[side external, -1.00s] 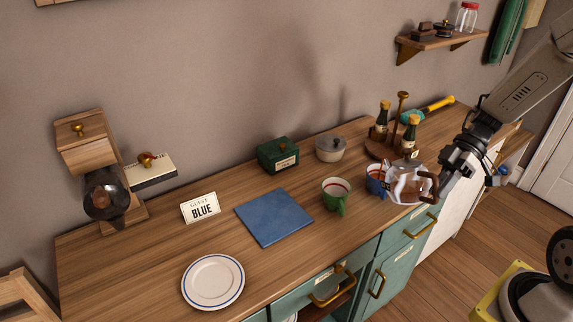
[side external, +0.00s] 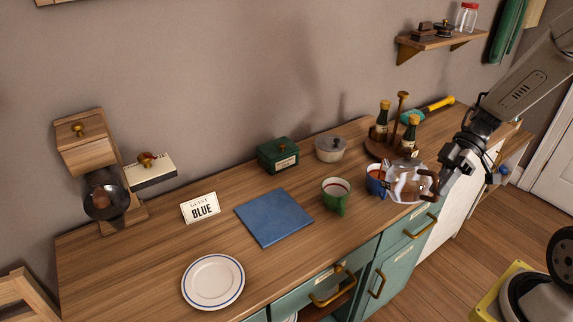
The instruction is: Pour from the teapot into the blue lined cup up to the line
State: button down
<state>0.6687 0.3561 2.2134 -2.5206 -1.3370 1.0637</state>
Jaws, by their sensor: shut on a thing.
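The teapot (side external: 407,183) is a clear glass pot with a brown handle, at the right end of the counter. My gripper (side external: 437,187) is shut on its handle and holds it at the counter's front edge. The pot is tilted with its spout side toward the blue cup (side external: 375,181), which stands just left of it and is partly hidden behind it. I cannot make out the cup's line, its fill level or any stream. A green cup (side external: 335,198) with a reddish line inside stands further left.
A green box (side external: 278,155), a lidded pot (side external: 331,149) and a bottle carrier (side external: 378,150) stand behind.

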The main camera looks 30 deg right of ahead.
jog(key=shift+f, duration=0.1)
dwell(0.4)
jog(key=shift+s+a+f+n+t+h, duration=0.15)
jog(key=shift+f+t, duration=0.1)
jog(key=shift+f, duration=0.3)
jog(key=shift+s+d+f+n+t+h, duration=0.1)
jog(key=shift+s+f+n+t, duration=0.15)
jog(key=shift+f, duration=0.25)
jog(key=shift+s+a+f+n+t+h, duration=0.15)
jog(key=shift+f+t, duration=0.15)
jog(key=shift+f, duration=0.25)
jog(key=shift+t, duration=0.3)
jog(key=shift+n+t+h, duration=0.4)
jog(key=shift+n+t, duration=0.25)
jog(key=shift+t, duration=0.15)
